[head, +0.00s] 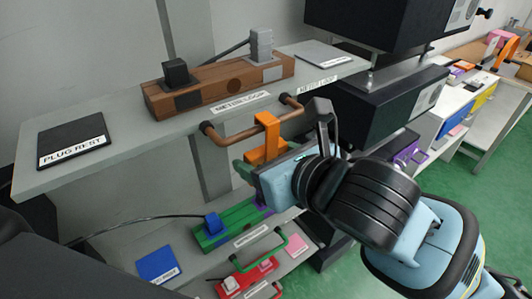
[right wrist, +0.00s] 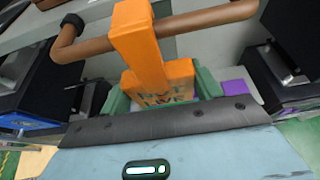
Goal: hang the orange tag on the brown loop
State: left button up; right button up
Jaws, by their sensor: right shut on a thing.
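The orange tag (head: 267,147) is gripped by my right gripper (head: 256,168), with its lettered lower block between the green fingers in the right wrist view (right wrist: 160,92). The brown loop (head: 234,134) is a bar fixed along the front edge of the grey shelf. The tag's upper strip (right wrist: 136,38) crosses in front of the brown bar (right wrist: 205,18) and hides part of it. The tag's top end is level with the bar or just above it. I cannot tell whether its hook is around the bar or only touches it. My left gripper is not in view.
A brown block (head: 215,87) with black and grey plugs stands on the shelf (head: 115,152) above the loop. Below are a green block (head: 230,222), a red fixture (head: 245,276) and a blue pad (head: 158,265). Dark boxes (head: 375,110) stand to the right.

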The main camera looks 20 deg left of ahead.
jog(key=shift+w+a, duration=0.1)
jog(key=shift+w, duration=0.05)
jog(key=o, duration=1.1)
jog(key=v, duration=0.8)
jog(key=shift+f, duration=0.1)
